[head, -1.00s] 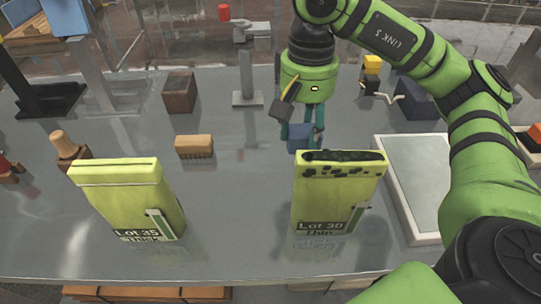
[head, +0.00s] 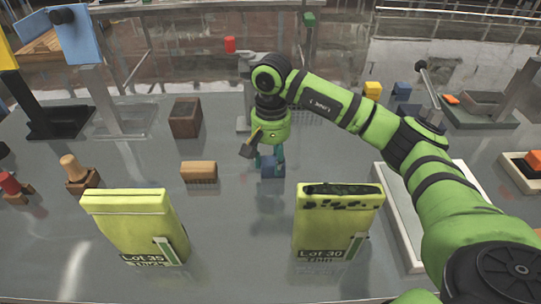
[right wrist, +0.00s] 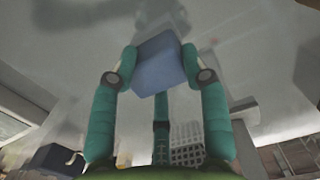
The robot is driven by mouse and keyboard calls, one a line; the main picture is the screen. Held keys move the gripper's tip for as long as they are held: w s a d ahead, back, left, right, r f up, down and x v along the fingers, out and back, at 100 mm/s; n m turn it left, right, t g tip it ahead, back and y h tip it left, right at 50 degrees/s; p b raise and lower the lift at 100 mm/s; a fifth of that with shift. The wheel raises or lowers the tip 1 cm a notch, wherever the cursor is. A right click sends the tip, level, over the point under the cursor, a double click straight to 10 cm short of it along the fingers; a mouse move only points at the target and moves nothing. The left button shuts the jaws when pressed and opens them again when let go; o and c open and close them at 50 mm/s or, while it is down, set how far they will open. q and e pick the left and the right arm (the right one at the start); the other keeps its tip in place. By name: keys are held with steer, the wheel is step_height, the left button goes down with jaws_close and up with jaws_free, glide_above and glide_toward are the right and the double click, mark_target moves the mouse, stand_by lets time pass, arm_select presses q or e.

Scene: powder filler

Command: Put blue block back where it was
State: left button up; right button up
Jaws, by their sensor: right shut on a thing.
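My right gripper (head: 269,157) points down in the middle of the table and is shut on the blue block (head: 272,168). My left gripper is not in view.
A yellow-green Lot 35 bag (head: 135,225) stands front left. A white-rimmed tray (head: 388,235) lies right. Table between the bags is clear.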

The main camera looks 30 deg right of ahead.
steer(key=shift+f, duration=0.2)
steer(key=shift+f+b, duration=0.2)
steer(key=shift+b, duration=0.1)
steer(key=o, duration=1.4)
steer(key=shift+r, duration=0.1)
